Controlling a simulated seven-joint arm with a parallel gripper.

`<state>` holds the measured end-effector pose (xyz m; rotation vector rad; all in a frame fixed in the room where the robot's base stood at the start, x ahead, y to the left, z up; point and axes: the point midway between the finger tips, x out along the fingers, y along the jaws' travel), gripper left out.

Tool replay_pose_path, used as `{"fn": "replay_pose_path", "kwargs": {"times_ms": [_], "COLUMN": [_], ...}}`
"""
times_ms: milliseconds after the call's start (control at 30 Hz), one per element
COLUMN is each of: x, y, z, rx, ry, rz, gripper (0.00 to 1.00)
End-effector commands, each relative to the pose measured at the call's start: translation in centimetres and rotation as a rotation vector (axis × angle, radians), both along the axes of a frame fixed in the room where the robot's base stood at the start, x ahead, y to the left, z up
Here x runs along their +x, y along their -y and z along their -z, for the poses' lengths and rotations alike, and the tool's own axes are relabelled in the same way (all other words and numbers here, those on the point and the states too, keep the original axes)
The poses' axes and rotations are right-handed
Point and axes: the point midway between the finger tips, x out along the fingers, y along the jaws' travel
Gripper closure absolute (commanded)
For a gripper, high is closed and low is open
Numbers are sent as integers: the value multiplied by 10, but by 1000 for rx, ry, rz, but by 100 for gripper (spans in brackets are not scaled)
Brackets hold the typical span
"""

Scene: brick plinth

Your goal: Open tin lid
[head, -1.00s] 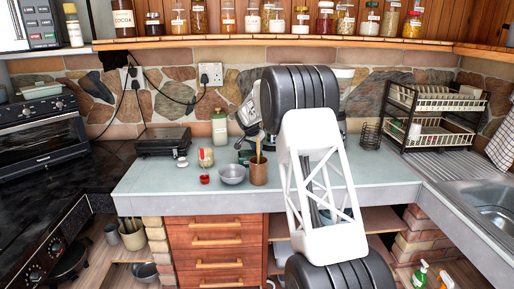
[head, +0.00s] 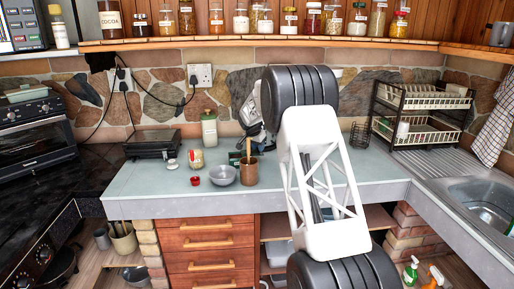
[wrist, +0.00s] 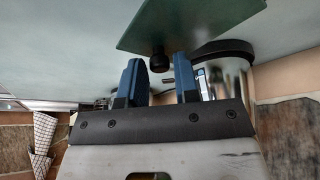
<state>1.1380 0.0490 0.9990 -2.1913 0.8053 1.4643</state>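A dark green tin (head: 236,158) stands on the counter behind the bowl in the head view, partly hidden by things in front of it. The wrist view shows a flat green lid (wrist: 190,25) with a black knob (wrist: 159,61). My gripper (wrist: 159,67) has its two blue fingers apart, one on each side of the knob. The fingertips are close to the knob and the lid, with no clear contact visible. In the head view my arm link hides most of the gripper.
A grey bowl (head: 223,175), a wooden utensil pot (head: 249,172), a small red pot (head: 195,181) and a jar (head: 196,160) stand close by. A tall pale bottle (head: 209,128) stands behind. The counter's left front (head: 145,187) is clear. A dish rack (head: 415,112) stands at right.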

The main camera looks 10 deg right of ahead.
Motion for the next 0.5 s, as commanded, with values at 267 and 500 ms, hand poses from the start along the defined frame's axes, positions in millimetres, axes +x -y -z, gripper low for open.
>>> {"fn": "replay_pose_path", "kwargs": {"times_ms": [267,500], "x": [0,-1], "y": [0,-1], "z": [0,-3], "rx": [0,0], "ry": [0,0], "rz": [0,0], "gripper": [54,54]}}
